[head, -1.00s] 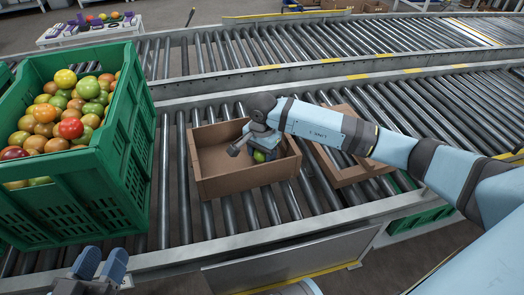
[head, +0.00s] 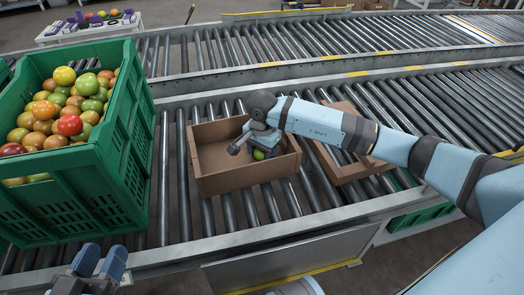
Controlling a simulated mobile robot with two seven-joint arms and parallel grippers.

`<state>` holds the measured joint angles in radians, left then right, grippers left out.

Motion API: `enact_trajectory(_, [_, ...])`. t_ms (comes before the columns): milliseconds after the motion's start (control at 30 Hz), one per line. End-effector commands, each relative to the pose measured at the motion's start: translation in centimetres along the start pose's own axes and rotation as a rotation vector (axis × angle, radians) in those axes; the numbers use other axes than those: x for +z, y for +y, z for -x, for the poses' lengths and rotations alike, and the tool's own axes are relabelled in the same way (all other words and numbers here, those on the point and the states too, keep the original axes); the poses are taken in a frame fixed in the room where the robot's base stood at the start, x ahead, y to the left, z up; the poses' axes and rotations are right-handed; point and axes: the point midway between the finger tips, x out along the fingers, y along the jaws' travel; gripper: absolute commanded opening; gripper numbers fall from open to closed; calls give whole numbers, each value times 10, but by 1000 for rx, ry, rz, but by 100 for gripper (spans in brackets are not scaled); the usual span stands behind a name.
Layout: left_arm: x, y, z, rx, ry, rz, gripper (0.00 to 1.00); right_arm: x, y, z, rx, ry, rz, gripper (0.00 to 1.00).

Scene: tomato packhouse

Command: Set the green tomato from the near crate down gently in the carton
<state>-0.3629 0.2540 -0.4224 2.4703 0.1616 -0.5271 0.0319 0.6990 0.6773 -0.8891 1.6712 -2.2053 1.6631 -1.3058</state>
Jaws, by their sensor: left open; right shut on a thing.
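The brown open carton (head: 245,178) sits on the roller conveyor in the middle of the head view. My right gripper (head: 257,150) is down inside the carton at its right side, shut on a green tomato (head: 259,155). Only a small part of the tomato shows under the gripper; whether it touches the carton floor cannot be seen. The green near crate (head: 120,130), heaped with red, orange and green tomatoes, stands on the left. My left gripper (head: 101,261) is open and empty at the bottom left, below the conveyor's front edge.
A second brown carton (head: 350,170) lies just right of the first, partly behind my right arm. Bare rollers (head: 175,190) separate the crate and carton. A second conveyor (head: 340,45) runs behind. A table (head: 90,33) with small items is at the far back left.

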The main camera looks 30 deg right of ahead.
Motion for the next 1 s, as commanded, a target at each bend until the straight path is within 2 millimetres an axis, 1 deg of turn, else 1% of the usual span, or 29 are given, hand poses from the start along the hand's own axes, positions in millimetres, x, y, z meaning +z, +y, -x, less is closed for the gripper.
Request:
enact_trajectory(467, [5, -1, 0, -1, 0, 1, 43, 0, 0, -8, 1, 1, 0, 42])
enact_trajectory(500, [5, -1, -1, -1, 0, 1, 43, 0, 0, -8, 1, 0, 0, 56])
enact_trajectory(567, [5, -1, -1, -1, 0, 2, 43, 0, 0, -7, 1, 0, 0, 70])
enact_trajectory(600, [5, -1, -1, -1, -1, 2, 43, 0, 0, -7, 0, 0, 0, 79])
enact_trajectory(633, [5, -1, -1, -1, -1, 2, 43, 0, 0, -7, 0, 0, 0, 83])
enact_trajectory(800, [5, -1, -1, -2, -1, 2, 43, 0, 0, -7, 0, 0, 0, 83])
enact_trajectory(833, [5, -1, -1, -2, -1, 2, 43, 0, 0, -7, 1, 0, 0, 81])
enact_trajectory(900, [5, -1, -1, -2, -1, 2, 43, 0, 0, -8, 1, 0, 0, 66])
enact_trajectory(1000, [5, -1, -1, -2, -1, 2, 43, 0, 0, -8, 1, 0, 0, 66])
